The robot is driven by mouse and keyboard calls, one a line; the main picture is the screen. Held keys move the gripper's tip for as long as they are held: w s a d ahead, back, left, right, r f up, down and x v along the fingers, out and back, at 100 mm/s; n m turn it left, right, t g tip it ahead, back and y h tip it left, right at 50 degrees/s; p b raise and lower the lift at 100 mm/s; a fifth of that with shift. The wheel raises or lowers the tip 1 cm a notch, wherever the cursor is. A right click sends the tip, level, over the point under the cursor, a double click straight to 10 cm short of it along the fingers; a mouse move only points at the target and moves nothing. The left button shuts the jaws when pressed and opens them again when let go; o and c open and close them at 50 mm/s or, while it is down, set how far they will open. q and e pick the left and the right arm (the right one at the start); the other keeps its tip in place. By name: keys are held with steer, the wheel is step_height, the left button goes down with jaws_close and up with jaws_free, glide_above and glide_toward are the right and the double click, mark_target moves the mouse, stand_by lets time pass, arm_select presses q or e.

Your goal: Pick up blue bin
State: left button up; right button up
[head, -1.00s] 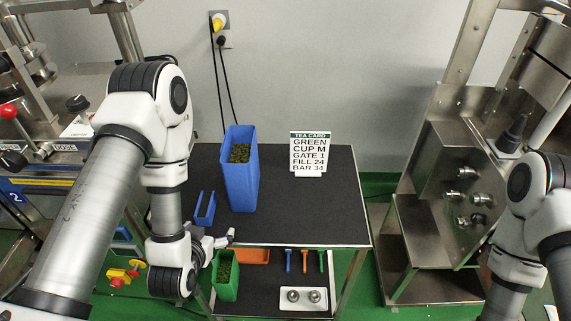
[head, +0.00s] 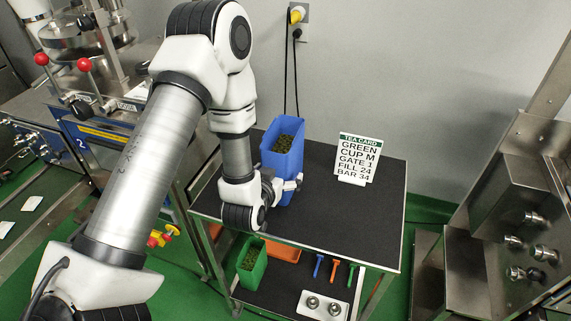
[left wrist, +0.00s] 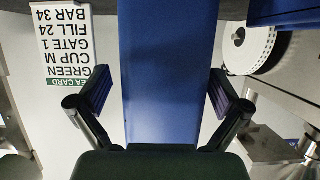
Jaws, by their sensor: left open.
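The tall blue bin (head: 284,160), filled with green-brown tea, stands upright on the black top of the cart. In the left wrist view the bin's blue wall (left wrist: 165,75) fills the middle. The two fingers of the left gripper (left wrist: 160,95) are spread on either side of the bin, with gaps between each finger and the wall. My right gripper is not in view.
A tea card (head: 358,158) stands to the right of the bin on the cart top (head: 340,215). The lower shelf has a green bin (head: 251,262), an orange tray (head: 284,252), small scoops and a white tray (head: 322,306). A steel machine (head: 520,200) stands at right.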

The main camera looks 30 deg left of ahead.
arm_select(q)
steer(key=shift+w+a+f, duration=0.4)
steer(key=shift+w+a, duration=0.05)
steer(key=shift+w, duration=0.3)
steer(key=shift+d+r, duration=0.1)
steer(key=c, duration=1.7)
